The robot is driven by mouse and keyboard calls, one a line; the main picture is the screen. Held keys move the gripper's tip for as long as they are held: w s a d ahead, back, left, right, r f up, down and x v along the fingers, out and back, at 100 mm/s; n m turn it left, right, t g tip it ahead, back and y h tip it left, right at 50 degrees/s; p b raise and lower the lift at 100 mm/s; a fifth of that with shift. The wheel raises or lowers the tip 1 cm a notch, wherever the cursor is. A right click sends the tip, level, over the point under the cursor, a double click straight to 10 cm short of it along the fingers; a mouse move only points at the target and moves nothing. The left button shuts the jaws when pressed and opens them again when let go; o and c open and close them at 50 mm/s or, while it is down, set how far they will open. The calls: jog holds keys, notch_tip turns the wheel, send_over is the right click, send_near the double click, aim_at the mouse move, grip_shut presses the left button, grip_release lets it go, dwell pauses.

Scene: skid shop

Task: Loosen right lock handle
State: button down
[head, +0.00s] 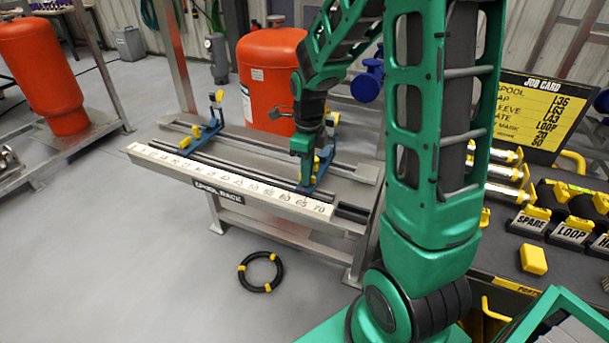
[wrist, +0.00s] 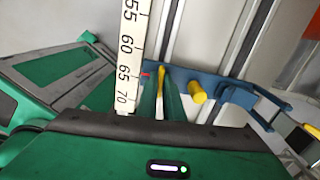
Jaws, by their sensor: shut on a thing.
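The spool rack (head: 270,196) has a numbered scale along its front edge and two blue supports on rails. The right support (head: 325,165) stands near the high end of the scale. In the wrist view its blue body (wrist: 225,92) carries a yellow lock handle (wrist: 161,80) and a round yellow knob (wrist: 197,92). A red pointer (wrist: 146,75) on it sits close to the 65 mark. My gripper (wrist: 161,103) is shut on the yellow handle, with one green finger on each side. In the head view my gripper (head: 304,160) is at the right support and partly hides it.
The left support (head: 205,129) is farther left on the rails. An orange tank (head: 268,75) stands behind the rack. A black ring with yellow bands (head: 261,272) lies on the floor in front. A bench with labelled blocks (head: 529,222) is at the right.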

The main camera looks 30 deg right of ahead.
jog(key=c, duration=2.3)
grip_release()
jog(key=shift+m, duration=0.3)
jog(key=o, duration=0.4)
jog(key=shift+r, duration=0.15)
jog(key=shift+r, duration=3.4)
jog(key=n, duration=0.5)
jog(key=shift+r, duration=0.3)
jog(key=shift+n, duration=1)
